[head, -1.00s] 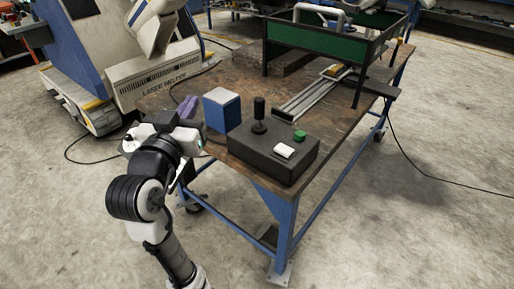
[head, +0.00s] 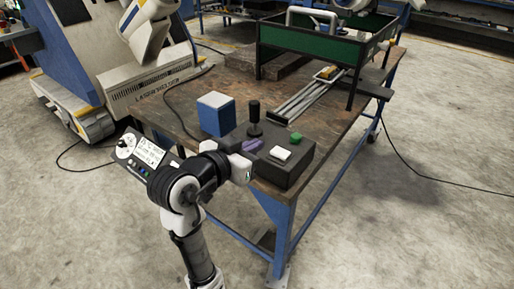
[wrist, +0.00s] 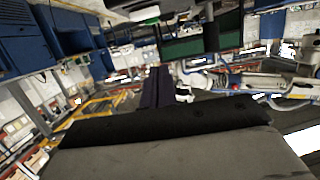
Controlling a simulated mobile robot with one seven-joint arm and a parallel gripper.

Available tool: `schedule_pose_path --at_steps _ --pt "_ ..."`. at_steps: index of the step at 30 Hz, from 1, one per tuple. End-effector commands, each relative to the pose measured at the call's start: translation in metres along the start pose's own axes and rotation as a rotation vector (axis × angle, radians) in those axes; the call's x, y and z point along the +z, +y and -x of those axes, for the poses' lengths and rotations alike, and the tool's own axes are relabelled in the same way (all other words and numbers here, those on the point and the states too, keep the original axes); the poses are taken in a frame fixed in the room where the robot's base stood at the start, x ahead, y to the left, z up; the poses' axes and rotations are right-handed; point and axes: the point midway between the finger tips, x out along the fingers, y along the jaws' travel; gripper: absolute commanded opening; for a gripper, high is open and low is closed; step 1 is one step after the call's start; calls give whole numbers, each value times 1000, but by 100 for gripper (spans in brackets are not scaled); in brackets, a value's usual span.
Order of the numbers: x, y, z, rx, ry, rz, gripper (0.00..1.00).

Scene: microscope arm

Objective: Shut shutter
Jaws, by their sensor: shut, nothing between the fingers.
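A dark control box (head: 285,165) stands on the near corner of the workbench in the head view. It carries a black joystick (head: 254,122), a green button (head: 295,138) and a white rocker-like switch (head: 281,153). I cannot tell which part is the shutter. My gripper (head: 252,145) has purple fingers and appears over the left part of the box, near the joystick's base and left of the white switch. Whether it touches the box is unclear. In the wrist view the purple fingers (wrist: 155,88) are together with nothing between them.
A blue and white block (head: 215,114) stands left of the joystick. A metal rail (head: 305,100) leads back to a green-panelled frame (head: 310,52). The bench's middle (head: 180,95) is partly clear.

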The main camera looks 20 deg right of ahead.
Motion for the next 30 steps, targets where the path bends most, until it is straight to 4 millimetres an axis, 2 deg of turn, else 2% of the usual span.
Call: schedule_pose_path --at_steps 9,12,19,30 --pt "-1 1 -69 5 -4 2 0" --pt "4 1 -86 2 -4 4 0" --pt "32 0 -90 0 -2 3 0" --pt "39 0 -92 0 0 1 0"
